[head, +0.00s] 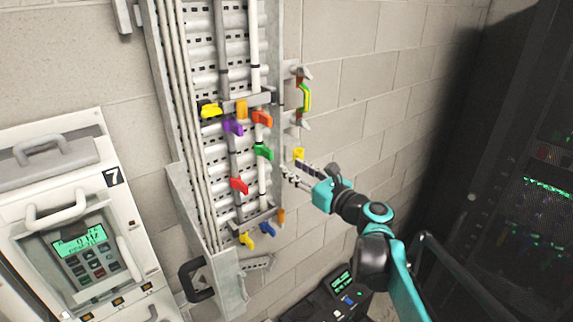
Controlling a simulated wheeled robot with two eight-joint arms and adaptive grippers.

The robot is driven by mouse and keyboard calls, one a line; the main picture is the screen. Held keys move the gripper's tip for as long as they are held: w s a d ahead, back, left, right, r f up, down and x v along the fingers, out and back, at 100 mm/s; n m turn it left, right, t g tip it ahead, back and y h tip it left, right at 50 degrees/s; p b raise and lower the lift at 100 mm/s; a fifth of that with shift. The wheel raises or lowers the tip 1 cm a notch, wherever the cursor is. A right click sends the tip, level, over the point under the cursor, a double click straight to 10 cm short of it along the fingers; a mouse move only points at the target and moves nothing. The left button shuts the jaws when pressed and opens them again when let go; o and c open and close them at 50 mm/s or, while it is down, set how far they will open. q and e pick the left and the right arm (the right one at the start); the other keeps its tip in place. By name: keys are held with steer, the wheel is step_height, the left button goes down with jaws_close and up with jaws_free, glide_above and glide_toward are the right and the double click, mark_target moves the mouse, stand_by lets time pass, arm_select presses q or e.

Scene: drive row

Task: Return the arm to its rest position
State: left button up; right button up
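My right arm, teal and black, comes in from the lower right. Its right gripper (291,168) points up and left beside the right edge of the grey wall panel. Its two fingers look apart, with nothing seen between them. A small yellow piece (299,153) shows just beyond the fingertips; whether they touch it I cannot tell. My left arm and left gripper are not in view.
The cable panel (176,186) carries coloured handles: purple (233,127), green (264,152), red (240,186) and others. A striped handle (305,98) is on the wall. A drive unit (90,195) marked 7 stands left, a dark rack (510,130) right, a keypad device (345,283) below.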

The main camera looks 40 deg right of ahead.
steer(key=shift+s, duration=0.2)
stand_by(0.4)
steer(key=s+a+f+n+g+y+b, duration=0.1)
steer(key=s+a+f+n+g+b, duration=0.1)
steer(key=a+f+n+b, duration=0.6)
steer(key=s+a+f+n+g+y+b, duration=0.1)
steer(key=a+f+n+g+b, duration=0.3)
steer(key=f, duration=0.8)
steer(key=s+a+f+n+g+y+b, duration=0.1)
steer(key=s+a+f+n+b, duration=0.1)
steer(key=a+f+n+b, duration=0.6)
steer(key=s+a+f+n+g+h+b, duration=0.1)
steer(key=s+f+n+b, duration=0.2)
steer(key=f, duration=0.6)
steer(key=s+f+n+g+h+b, duration=0.1)
steer(key=s+f+n+b, duration=0.3)
steer(key=f, duration=0.5)
steer(key=s+a+f+n+g+h+b, duration=0.1)
steer(key=s+f+n+h+b, duration=0.1)
steer(key=f+n+b, duration=0.4)
step_height(320, 180, down, 4)
steer(key=shift+s+a+r+n+g, duration=0.1)
steer(key=shift+s+a+n+g, duration=0.25)
steer(key=shift+s+n, duration=0.65)
steer(key=shift+w, duration=0.15)
